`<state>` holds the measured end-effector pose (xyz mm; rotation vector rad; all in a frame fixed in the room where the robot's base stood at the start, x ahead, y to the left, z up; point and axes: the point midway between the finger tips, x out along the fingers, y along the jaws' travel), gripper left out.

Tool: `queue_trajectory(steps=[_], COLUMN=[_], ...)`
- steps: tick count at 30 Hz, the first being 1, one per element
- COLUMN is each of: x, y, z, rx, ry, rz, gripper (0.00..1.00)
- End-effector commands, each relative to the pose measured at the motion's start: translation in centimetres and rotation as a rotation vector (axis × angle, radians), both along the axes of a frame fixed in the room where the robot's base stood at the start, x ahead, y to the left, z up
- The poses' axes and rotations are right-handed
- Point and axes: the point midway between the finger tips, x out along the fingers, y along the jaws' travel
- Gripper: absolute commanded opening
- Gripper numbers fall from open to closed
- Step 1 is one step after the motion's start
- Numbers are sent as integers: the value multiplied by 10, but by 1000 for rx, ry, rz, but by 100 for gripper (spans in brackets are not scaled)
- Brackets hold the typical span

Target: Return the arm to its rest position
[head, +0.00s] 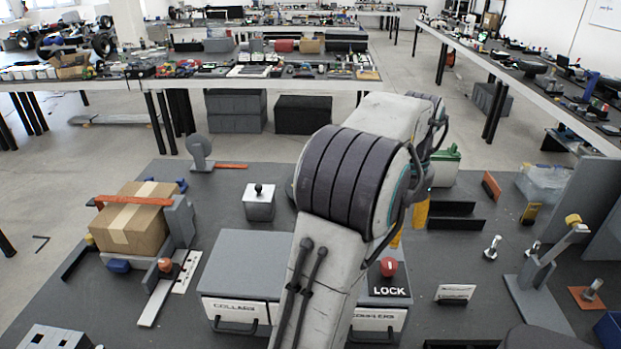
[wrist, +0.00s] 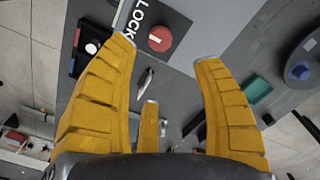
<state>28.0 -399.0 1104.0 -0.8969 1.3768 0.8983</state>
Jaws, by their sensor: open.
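My arm rises from the bottom middle of the head view, bends at a large dark-ribbed joint and reaches forward. My gripper (wrist: 165,52) has yellow fingers spread apart in the wrist view, with nothing between them. In the head view my gripper (head: 418,212) is mostly hidden behind the arm; only bits of yellow show. Past the fingertips in the wrist view lies a red knob (wrist: 160,39) on a dark panel marked LOCK. The red knob (head: 388,266) also shows right of my arm in the head view.
Grey drawer units (head: 245,262) sit close under my arm. A cardboard box (head: 131,222) under an orange bar stands left. A grey lever stand (head: 541,280) and upright panels stand right. A small grey block (head: 259,203) with a black knob stands behind.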

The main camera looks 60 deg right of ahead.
Motion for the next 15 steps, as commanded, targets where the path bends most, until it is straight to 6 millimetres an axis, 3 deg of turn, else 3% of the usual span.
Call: queue_trajectory(steps=[12,15], x=[0,-1], y=[0,-9], z=[0,0], rx=[0,-37], ry=[0,4], rz=[17,72], gripper=[61,61])
